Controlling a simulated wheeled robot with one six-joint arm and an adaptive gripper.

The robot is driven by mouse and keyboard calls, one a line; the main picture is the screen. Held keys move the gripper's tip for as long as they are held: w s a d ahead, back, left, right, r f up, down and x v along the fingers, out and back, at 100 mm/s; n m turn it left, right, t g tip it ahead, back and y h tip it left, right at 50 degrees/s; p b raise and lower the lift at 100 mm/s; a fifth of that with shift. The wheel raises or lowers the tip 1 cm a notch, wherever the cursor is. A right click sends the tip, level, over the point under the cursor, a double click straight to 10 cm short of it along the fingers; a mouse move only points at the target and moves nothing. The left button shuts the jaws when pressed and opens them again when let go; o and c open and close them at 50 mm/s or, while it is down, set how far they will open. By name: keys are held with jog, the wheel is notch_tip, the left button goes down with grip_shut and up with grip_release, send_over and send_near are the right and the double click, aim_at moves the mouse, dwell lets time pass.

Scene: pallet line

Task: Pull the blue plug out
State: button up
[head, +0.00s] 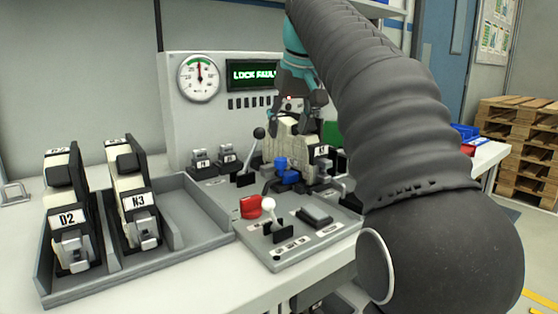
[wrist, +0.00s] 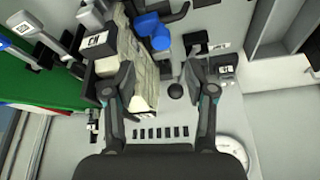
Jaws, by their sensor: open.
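The blue plug (head: 287,170) sits at the front of a cream and black module (head: 300,150) on the grey console. In the wrist view the blue plug (wrist: 152,30) lies at the top middle, beside the cream module (wrist: 143,75). My gripper (head: 300,104) is open above and behind the plug, over the module's top. In the wrist view my gripper (wrist: 162,76) has its two fingers spread, with the left one overlapping the module. The plug is beyond the fingertips, apart from them. The plug's socket end is hidden.
Modules marked D2 (head: 72,218) and N3 (head: 138,202) stand in a grey tray at the left. The back panel has a gauge (head: 199,78) and a "LOCK FAULT" display (head: 252,75).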

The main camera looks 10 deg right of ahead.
aim_at(282, 159)
jog(key=b+x, duration=0.1)
jog(key=x, duration=0.7)
jog(key=shift+a+f+b, duration=0.1)
jog(key=shift+b, duration=0.25)
grip_shut()
